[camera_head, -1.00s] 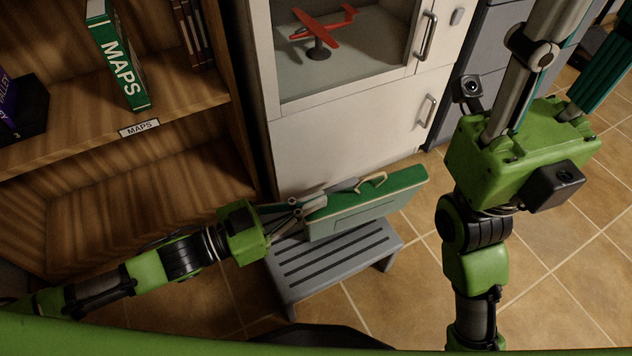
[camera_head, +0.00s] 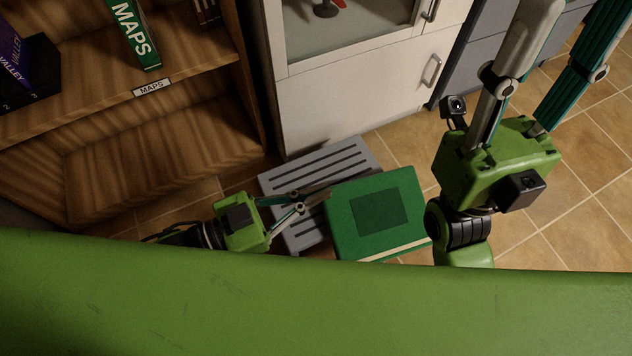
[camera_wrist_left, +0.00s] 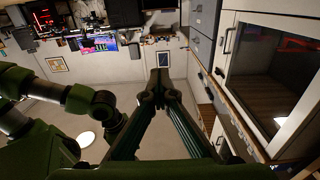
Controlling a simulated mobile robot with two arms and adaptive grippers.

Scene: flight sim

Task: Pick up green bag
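The green bag (camera_head: 345,220) shows in the head view with a broad face turned up and a pale strip along its near edge. It overlaps the right part of a grey slatted step stool (camera_head: 275,182); I cannot tell what bears it. Its handle is out of sight. My left gripper (camera_head: 325,195) has its fingertips together at the bag's left edge. In the left wrist view the left fingers (camera_wrist_left: 160,82) meet at the tips with no bag seen between them. My right gripper (camera_head: 568,55) has its fingers spread, empty, with the tips cut off or near the top edge.
A wooden bookshelf (camera_head: 190,120) with a green maps book (camera_head: 135,35) stands at left. A white cabinet (camera_head: 345,105) with a glass front stands behind the stool. Tiled floor (camera_head: 590,200) is clear at right. A green part of my body fills the bottom.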

